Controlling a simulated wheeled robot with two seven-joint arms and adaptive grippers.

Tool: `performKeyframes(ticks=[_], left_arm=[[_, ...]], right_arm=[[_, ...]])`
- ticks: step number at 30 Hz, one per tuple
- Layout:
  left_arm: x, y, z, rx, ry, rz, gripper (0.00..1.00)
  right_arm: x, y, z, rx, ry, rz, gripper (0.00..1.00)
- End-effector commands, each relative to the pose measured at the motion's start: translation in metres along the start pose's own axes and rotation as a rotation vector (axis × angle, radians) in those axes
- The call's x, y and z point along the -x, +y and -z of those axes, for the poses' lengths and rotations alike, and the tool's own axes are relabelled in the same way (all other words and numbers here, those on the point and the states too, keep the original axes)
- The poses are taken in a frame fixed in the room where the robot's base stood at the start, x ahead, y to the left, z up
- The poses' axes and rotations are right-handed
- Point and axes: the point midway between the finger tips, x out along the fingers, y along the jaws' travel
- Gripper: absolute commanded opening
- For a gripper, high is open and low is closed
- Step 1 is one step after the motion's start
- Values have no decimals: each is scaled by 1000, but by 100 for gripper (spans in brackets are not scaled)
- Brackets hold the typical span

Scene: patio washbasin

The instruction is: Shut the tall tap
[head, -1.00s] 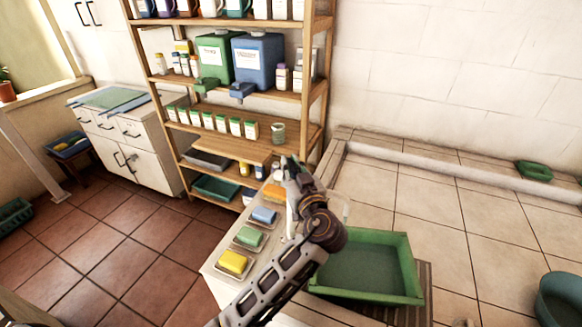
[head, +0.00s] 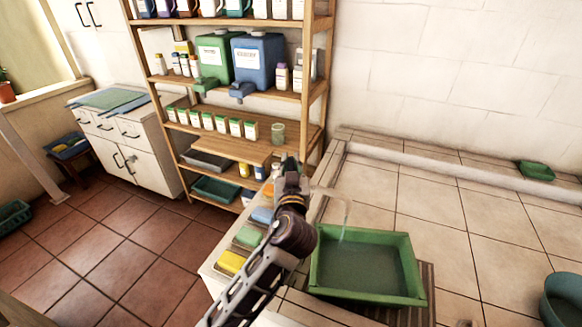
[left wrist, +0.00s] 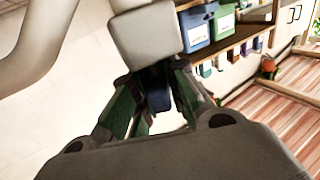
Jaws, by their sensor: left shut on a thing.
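The tall tap's pale spout (head: 330,193) reaches out over a green basin (head: 411,270) in the head view. A thin clear stream (head: 345,220) appears to hang from the spout's end toward the basin. My left gripper (head: 289,168) is at the tap, hiding most of its body. In the left wrist view, the tap's pale body (left wrist: 145,35) stands right before my left gripper (left wrist: 156,92). The fingers are closed around a dark blue part (left wrist: 157,92), which looks like the tap's handle. My right gripper is not in view.
Soap bars in yellow (head: 231,262), green (head: 249,237) and blue (head: 262,215) lie along the counter beside my left arm. A wooden shelf (head: 230,148) with bottles and jugs stands behind. Tiled floor lies open at the left.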

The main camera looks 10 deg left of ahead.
Motion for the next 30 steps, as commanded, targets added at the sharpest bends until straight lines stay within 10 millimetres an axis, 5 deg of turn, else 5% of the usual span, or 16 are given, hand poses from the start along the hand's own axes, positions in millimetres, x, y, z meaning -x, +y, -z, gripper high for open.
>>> performKeyframes(ticks=[30], left_arm=[[0,0,2,-2,0,-410,0]], right_arm=[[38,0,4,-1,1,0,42]])
